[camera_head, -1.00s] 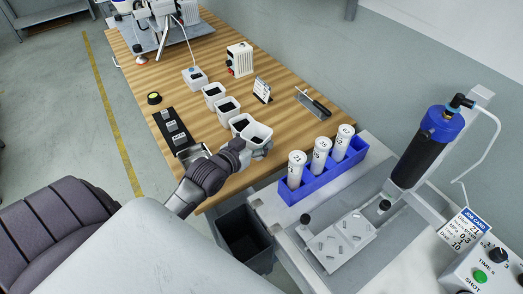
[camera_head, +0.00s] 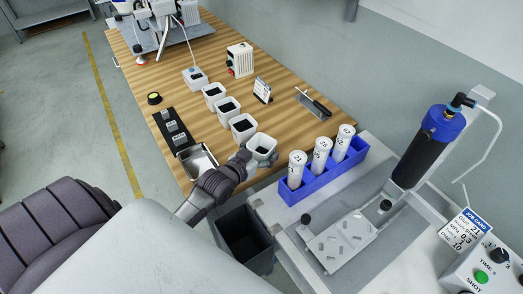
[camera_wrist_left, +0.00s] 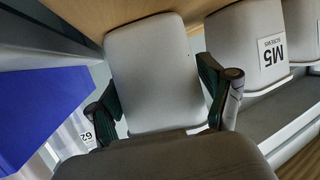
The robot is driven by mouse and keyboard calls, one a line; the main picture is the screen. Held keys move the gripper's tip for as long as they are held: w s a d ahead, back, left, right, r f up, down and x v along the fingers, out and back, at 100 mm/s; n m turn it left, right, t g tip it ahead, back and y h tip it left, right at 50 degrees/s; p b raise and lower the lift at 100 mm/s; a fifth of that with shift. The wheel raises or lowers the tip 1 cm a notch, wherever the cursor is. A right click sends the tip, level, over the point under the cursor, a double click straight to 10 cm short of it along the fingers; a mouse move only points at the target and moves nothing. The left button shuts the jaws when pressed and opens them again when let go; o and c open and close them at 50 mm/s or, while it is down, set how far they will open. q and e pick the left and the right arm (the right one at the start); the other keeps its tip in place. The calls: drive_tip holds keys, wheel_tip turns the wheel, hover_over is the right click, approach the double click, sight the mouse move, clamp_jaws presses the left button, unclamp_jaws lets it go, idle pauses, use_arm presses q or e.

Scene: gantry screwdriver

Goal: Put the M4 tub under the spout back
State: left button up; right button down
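My left gripper (camera_head: 246,158) reaches in from the lower left to a white tub (camera_head: 262,147) at the near end of a row of tubs on the wooden bench. In the left wrist view, the gripper's fingers (camera_wrist_left: 165,95) lie against both sides of this tub (camera_wrist_left: 152,65). No label shows on its visible face, so I cannot tell its size marking. The neighbouring tub (camera_wrist_left: 255,50) is labelled M5. I cannot make out a spout. My right gripper is not in view.
Other dark-filled tubs (camera_head: 228,107) stand in the row. A metal tray (camera_head: 197,160) lies left of it. A blue rack (camera_head: 320,177) with white cartridges is close on the right. A dark bin (camera_head: 243,240) stands below the bench's near edge.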

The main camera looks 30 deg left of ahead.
use_arm(q)
drive_tip(key=shift+o, duration=0.3)
drive_tip(key=shift+r, duration=0.15)
drive_tip(key=v, duration=1.2)
